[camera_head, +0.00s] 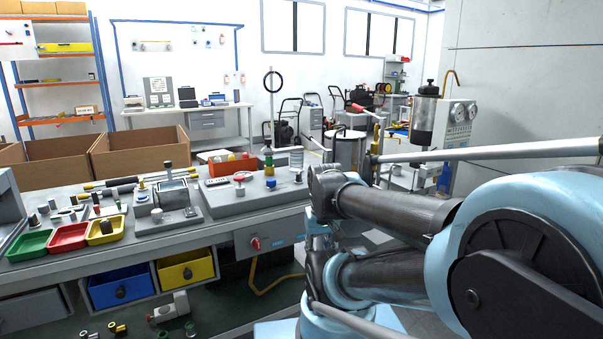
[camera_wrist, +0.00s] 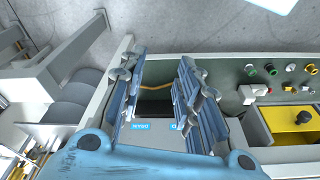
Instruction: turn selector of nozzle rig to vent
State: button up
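A rig with a flat grey base (camera_head: 225,196) stands on the right end of the workbench. It carries a red handwheel (camera_head: 240,177), a brass and green upright fitting and a blue handle. A grey box (camera_head: 274,236) under the bench edge has a red rotary knob (camera_head: 255,243) and a blue label. I cannot tell which of these is the selector, and no vent mark is readable. In the wrist view my gripper (camera_wrist: 158,75) is open and empty, above a grey surface with two blue labels (camera_wrist: 140,126). No knob shows between its fingers.
The workbench holds a clamp fixture (camera_head: 168,200) and green, red and yellow trays (camera_head: 68,237). Blue and yellow drawers (camera_head: 186,270) hang below, with loose fittings on the lower shelf (camera_wrist: 235,75). My arm covers the right foreground. A yellow hose (camera_head: 270,288) hangs under the box.

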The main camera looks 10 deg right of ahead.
notch_tip(320, 180, up, 30)
jog(key=f+m+g, duration=0.1)
jog(key=m+g, duration=0.1)
jog(key=m, duration=0.4)
send_over(299, 173)
jog(key=f, duration=1.6)
jog(key=shift+w+d+f, duration=0.1)
jog(key=shift+w+f, duration=0.15)
jog(key=shift+f, duration=0.15)
grip_shut()
